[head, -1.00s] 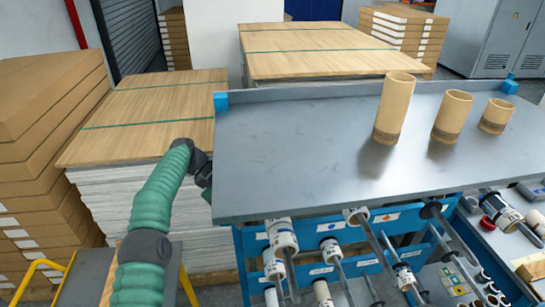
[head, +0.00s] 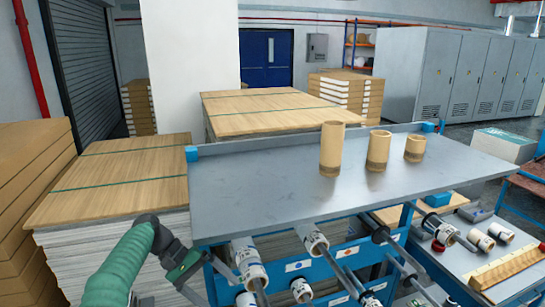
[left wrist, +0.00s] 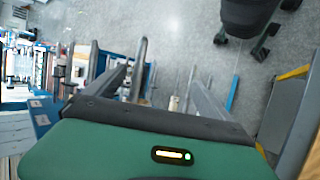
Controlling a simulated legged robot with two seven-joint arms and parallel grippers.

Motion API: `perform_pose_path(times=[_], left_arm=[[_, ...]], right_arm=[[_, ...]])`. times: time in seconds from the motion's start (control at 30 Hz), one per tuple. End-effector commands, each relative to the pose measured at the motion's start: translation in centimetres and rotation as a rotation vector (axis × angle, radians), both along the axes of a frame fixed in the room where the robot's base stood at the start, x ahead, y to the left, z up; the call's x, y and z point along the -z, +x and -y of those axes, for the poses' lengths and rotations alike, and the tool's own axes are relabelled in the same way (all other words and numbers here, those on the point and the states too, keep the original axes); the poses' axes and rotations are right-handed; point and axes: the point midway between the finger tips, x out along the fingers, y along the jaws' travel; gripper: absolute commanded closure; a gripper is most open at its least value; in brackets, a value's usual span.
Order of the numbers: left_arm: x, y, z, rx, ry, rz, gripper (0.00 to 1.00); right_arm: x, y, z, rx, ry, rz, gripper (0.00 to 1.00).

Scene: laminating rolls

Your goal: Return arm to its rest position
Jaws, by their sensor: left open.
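My left arm comes in at the lower left of the head view, and its gripper is beside the front left corner of the grey-topped table (head: 250,205). In the left wrist view my left gripper (left wrist: 162,75) is open, its two fingers apart with nothing between them, over grey floor. Three tan cardboard rolls stand upright on the tabletop: a tall one (head: 331,148), a middle one (head: 378,150) and a short one (head: 414,148). All are well away from my left gripper. My right gripper is out of view.
Rods with white rolls (head: 249,265) stick out below the table's front. A strapped board stack (head: 110,180) stands left of the table, and another (head: 270,112) behind it. Brown boxes (head: 35,165) rise at far left. The tabletop's left half is clear.

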Motion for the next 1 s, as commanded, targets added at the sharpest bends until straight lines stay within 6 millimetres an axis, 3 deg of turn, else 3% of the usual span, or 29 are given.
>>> perform_pose_path(times=[0.33, 0.53, 0.67, 0.9, 1.0], left_arm=[[2.8, -2.0, 2.3, 0.002, 0.187, 0.037, 0.07], [5.9, -5.5, 2.2, 0.005, 0.371, 0.103, 0.07], [8.6, -10.5, 0.5, 0.015, 0.534, 0.186, 0.07], [12.9, -21.9, -3.7, 0.047, 0.733, 0.371, 0.07], [13.9, -25.0, -4.4, 0.059, 0.759, 0.422, 0.07]], right_arm=[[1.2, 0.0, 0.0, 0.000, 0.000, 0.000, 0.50], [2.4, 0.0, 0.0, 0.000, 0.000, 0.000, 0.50], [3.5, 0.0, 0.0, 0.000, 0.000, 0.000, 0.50], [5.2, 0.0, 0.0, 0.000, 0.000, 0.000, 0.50], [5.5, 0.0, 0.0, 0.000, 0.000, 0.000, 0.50]])
